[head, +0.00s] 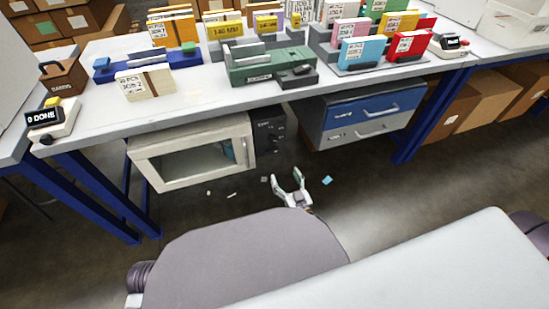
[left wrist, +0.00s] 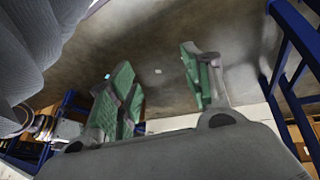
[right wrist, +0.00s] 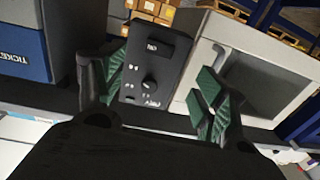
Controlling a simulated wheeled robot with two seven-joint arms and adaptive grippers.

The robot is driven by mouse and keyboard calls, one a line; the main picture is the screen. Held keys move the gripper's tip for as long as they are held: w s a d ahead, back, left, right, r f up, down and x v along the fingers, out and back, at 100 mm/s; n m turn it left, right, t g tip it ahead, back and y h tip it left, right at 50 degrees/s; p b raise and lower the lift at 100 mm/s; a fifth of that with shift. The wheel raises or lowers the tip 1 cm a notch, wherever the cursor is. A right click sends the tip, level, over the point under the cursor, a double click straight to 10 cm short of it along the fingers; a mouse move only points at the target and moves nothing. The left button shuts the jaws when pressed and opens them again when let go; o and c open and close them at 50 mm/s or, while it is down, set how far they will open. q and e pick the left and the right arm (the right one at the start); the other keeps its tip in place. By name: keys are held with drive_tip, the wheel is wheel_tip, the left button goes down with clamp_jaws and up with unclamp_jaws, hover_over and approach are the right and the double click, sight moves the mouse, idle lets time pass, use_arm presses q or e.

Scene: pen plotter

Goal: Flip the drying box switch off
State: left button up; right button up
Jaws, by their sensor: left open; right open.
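The drying box (head: 188,152) is a pale box with a glass-fronted door, hanging under the table. Its dark control panel (head: 268,132) is at its right side in the head view. In the right wrist view the panel (right wrist: 163,62) shows a small display, a round black knob (right wrist: 149,86) and small markings; I cannot tell the switch's setting. My right gripper (head: 289,178) is open and empty, below and in front of the panel in the head view. In the right wrist view its fingers (right wrist: 156,72) frame the panel. My left gripper (left wrist: 158,70) is open and empty over the floor.
A blue and grey drawer unit (head: 362,115) hangs right of the panel. The white table (head: 100,110) above carries a green device (head: 265,65), card racks and a counter reading "0 DONE" (head: 45,117). Blue table legs (head: 110,205) stand left. Small scraps lie on the floor.

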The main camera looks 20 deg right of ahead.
sight(273, 153)
drive_tip(key=shift+w+a+b, duration=0.2)
drive_tip(key=shift+w+b, duration=0.45)
drive_tip(key=shift+w, duration=1.35)
drive_tip(key=shift+w+a+b, duration=0.15)
drive_tip(key=shift+w+b, duration=0.45)
drive_tip(key=shift+w, duration=1.35)
drive_tip(key=shift+w+a+b, duration=0.1)
drive_tip(key=shift+w+b, duration=0.4)
drive_tip(key=shift+w, duration=1.15)
use_arm(q)
wheel_tip(273, 153, down, 8)
drive_tip(key=d+t+h, duration=0.1)
drive_tip(key=shift+d+f+n+t, duration=0.2)
drive_tip(key=shift+d+n+t, duration=0.1)
drive_tip(key=shift+n, duration=0.1)
use_arm(e)
drive_tip(key=shift+w, duration=0.1)
